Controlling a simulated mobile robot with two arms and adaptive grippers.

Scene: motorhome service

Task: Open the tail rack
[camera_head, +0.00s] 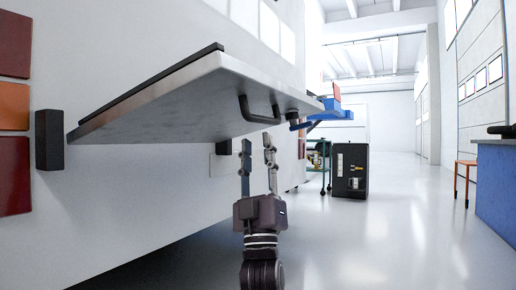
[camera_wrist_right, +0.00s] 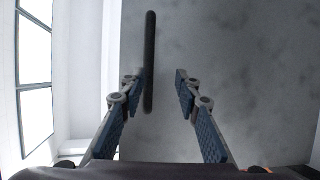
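A pale grey flat panel (camera_head: 200,98), seemingly the tail rack, juts out from the white vehicle wall, seen from below. A dark bar handle (camera_head: 259,117) is on its underside near the outer end. My right gripper (camera_head: 257,146) points up just below the handle, fingers spread and empty. In the right wrist view the handle (camera_wrist_right: 149,62) runs lengthwise, with the open fingers of the gripper (camera_wrist_right: 158,82) on either side, closer to the left finger. I cannot tell whether the handle reaches between the fingertips; no contact is clear. My left gripper is not in view.
A dark knob (camera_head: 293,114) and blue part (camera_head: 330,112) are by the panel's outer end. A black block (camera_head: 49,140) is on the wall at left. A black cabinet (camera_head: 350,171) stands behind; a blue bench (camera_head: 495,190) is at right. The floor between is clear.

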